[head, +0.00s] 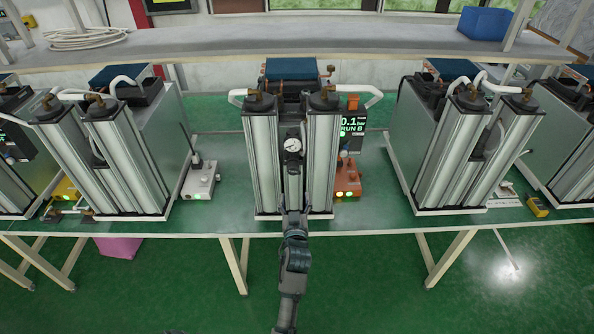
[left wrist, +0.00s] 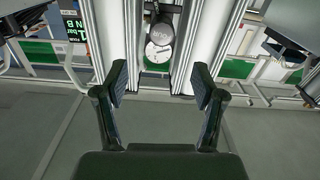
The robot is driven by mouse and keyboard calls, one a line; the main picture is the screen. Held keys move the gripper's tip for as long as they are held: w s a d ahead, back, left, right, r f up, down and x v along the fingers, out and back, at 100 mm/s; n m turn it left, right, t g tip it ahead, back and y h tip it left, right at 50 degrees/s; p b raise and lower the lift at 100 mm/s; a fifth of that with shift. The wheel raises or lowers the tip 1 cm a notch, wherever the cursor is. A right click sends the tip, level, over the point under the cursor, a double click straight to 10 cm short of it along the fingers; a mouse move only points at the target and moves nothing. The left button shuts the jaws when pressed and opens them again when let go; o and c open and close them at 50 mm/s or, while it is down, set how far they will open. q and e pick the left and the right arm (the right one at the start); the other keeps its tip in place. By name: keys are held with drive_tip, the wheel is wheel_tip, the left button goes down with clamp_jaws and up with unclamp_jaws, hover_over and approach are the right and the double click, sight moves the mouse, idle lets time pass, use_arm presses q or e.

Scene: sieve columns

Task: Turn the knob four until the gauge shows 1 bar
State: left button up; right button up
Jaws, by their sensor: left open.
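The knob four is the dark round cap with upside-down lettering in the left wrist view (left wrist: 161,36). It sits between two silver columns of the middle unit, and shows as a dark piece in the head view (head: 293,168). The round white gauge (head: 292,145) is just above it in the head view and shows in the left wrist view (left wrist: 158,53); its needle is too small to read. My left gripper (head: 293,213) is open and empty, below and in front of the knob, its fingers (left wrist: 160,84) apart on both sides. My right gripper is out of view.
A display (head: 352,126) right of the columns reads 0.1 and RUN B. An orange device (head: 346,180) stands below it. Similar column units stand left (head: 110,150) and right (head: 450,150) on the green bench (head: 220,185). A shelf (head: 200,42) runs above.

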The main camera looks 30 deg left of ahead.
sight(293, 172)
use_arm(q)
drive_tip(key=x, duration=0.4)
drive_tip(key=p+x, duration=0.1)
drive_tip(key=x, duration=0.3)
drive_tip(key=shift+a+r, duration=0.15)
drive_tip(key=shift+a, duration=0.35)
drive_tip(key=x, duration=0.3)
drive_tip(key=shift+w+d+p, duration=0.2)
drive_tip(key=shift+w+p, duration=0.1)
drive_tip(key=shift+w, duration=0.25)
drive_tip(key=shift+w+a, duration=0.15)
drive_tip(key=shift+w, duration=0.25)
drive_tip(key=shift+a, duration=0.2)
drive_tip(key=shift+a, duration=0.1)
drive_tip(key=c, duration=1.1)
drive_tip(key=shift+c, duration=0.2)
